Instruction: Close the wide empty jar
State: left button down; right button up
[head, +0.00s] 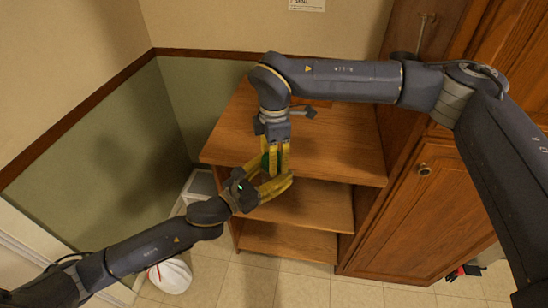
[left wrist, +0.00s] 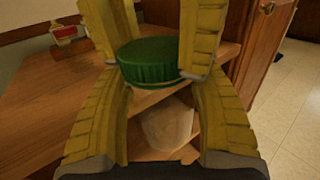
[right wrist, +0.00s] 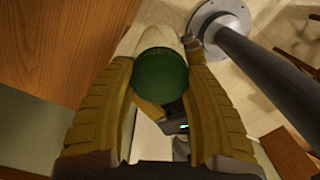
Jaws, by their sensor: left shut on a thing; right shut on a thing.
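A green ribbed lid (left wrist: 150,62) is level between the yellow fingers of my right gripper (head: 279,172), which reaches down from above. The lid also shows from above in the right wrist view (right wrist: 161,78). My left gripper (head: 276,168) comes in from the side, its fingers shut just below the lid. A pale, see-through shape (left wrist: 166,125) below the lid in the left wrist view looks like the jar. Its outline is unclear, and fingers hide much of it. I cannot tell whether the lid is fully seated on the jar.
The wooden counter (head: 345,155) has open shelves (head: 300,207) below it, with wooden cabinet doors (head: 415,215) to the right. A white helmet (head: 170,276) lies on the tiled floor at lower left. A small red and yellow item (left wrist: 68,32) stands on the counter.

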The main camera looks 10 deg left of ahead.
jog(key=o, duration=0.8)
notch_tip(320, 180, up, 12)
dwell(0.4)
dwell(0.4)
